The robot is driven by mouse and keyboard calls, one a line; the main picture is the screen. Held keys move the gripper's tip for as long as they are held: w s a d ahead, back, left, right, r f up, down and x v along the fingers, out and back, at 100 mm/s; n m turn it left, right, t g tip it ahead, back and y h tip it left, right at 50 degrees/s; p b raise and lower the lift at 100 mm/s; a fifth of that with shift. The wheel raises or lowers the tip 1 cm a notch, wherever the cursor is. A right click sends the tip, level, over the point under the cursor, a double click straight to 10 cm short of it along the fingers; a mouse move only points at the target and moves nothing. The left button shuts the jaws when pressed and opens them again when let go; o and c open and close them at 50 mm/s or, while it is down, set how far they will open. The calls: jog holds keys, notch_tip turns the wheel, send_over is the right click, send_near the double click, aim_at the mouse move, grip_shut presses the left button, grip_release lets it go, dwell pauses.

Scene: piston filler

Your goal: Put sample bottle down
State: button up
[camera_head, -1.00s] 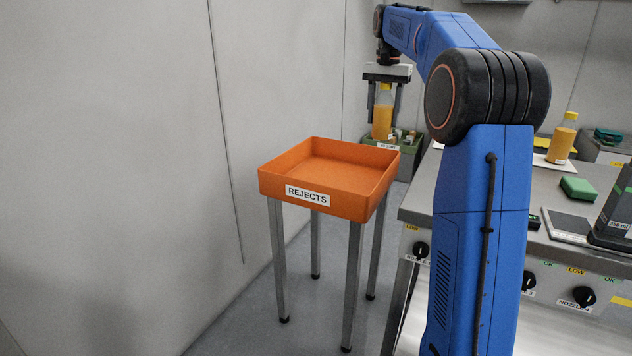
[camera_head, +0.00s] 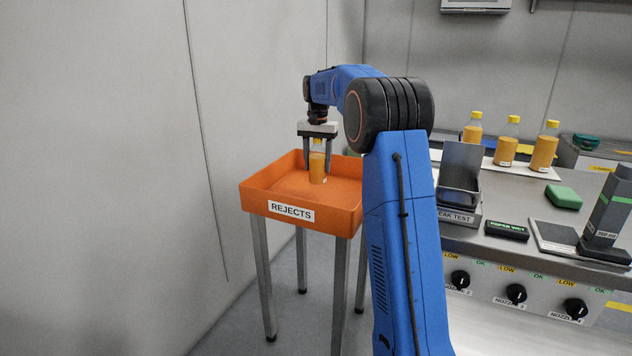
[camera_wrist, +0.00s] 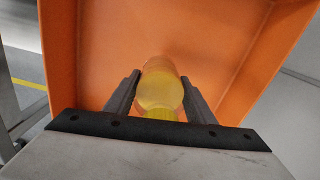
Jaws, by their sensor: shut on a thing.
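The sample bottle (camera_head: 317,166), with orange liquid and a yellow cap, is upright between the fingers of my gripper (camera_head: 317,160). My gripper is shut on it. The bottle is inside the outline of the orange REJECTS tray (camera_head: 255,195) in the head view, near its right half. I cannot tell whether its base touches the tray floor. In the wrist view the bottle (camera_wrist: 160,88) is seen from above between both fingers, with the orange tray floor (camera_wrist: 100,50) behind it. The bottle's lower part is mostly hidden there.
A bench stands at the right with a leak test unit (camera_head: 460,185), a green block (camera_head: 563,196) and a dark grey device (camera_head: 608,215). Several similar bottles (camera_head: 508,140) stand at its back. A wall rises left of the tray. The visible tray floor is otherwise empty.

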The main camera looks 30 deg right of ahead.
aim_at(318, 144)
jog(key=shift+f, duration=2.7)
jog(key=shift+f, duration=0.1)
jog(key=o, duration=1.5)
notch_tip(318, 144, up, 12)
jog(key=shift+r, duration=0.15)
